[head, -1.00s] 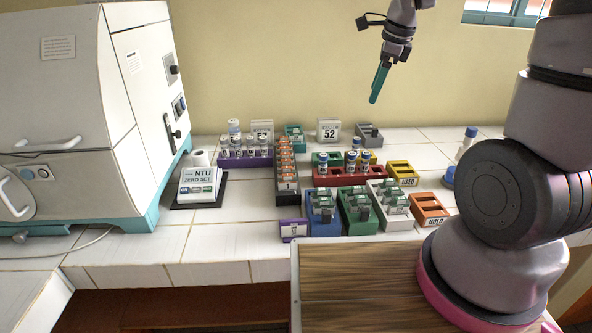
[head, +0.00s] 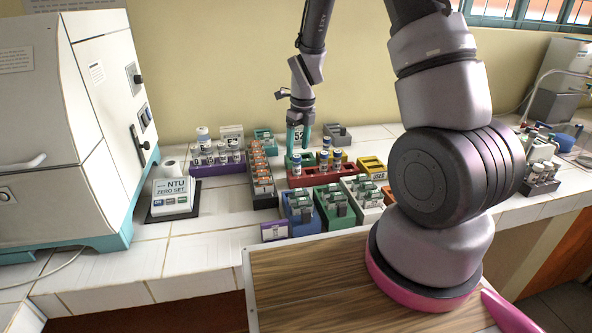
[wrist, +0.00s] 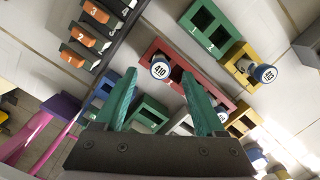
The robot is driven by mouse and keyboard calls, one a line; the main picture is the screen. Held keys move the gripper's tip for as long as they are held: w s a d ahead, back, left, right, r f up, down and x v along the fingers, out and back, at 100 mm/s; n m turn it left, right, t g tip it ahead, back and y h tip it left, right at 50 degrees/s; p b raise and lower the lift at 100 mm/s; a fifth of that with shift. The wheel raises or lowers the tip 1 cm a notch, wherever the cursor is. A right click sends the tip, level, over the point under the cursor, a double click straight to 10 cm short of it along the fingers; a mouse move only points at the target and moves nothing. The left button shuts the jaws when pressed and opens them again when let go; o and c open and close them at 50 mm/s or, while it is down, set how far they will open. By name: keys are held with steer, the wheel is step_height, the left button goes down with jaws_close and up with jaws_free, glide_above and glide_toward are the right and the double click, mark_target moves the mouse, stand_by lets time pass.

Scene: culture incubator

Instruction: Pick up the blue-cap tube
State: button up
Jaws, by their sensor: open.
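My gripper (head: 298,135) is open and points down above the red rack, with its teal fingers apart. In the wrist view my gripper (wrist: 159,76) has its fingertips on either side of a blue-rimmed cap (wrist: 160,70) marked 410, with nothing visibly gripped. That tube stands in the red rack (wrist: 213,93). Another blue-rimmed cap (wrist: 265,73), its number hard to read, lies to the right. In the head view, several blue-cap tubes (head: 337,158) stand upright in and around the red rack (head: 310,181). Whether the fingers touch a tube cannot be told.
A green rack (wrist: 205,28) and yellow rack (wrist: 240,58) lie close by. A black rack of orange-topped items (head: 262,185) and a purple rack (head: 210,168) stand left. Blue, green and white racks (head: 357,190) stand in front. A large white machine (head: 60,130) is at left.

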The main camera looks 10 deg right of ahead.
mark_target(297, 156)
steer(key=f, duration=0.4)
steer(key=shift+w+a+f, duration=0.1)
steer(key=shift+w+f, duration=0.1)
steer(key=shift+f, duration=0.1)
steer(key=shift+c, duration=0.4)
jaws_close()
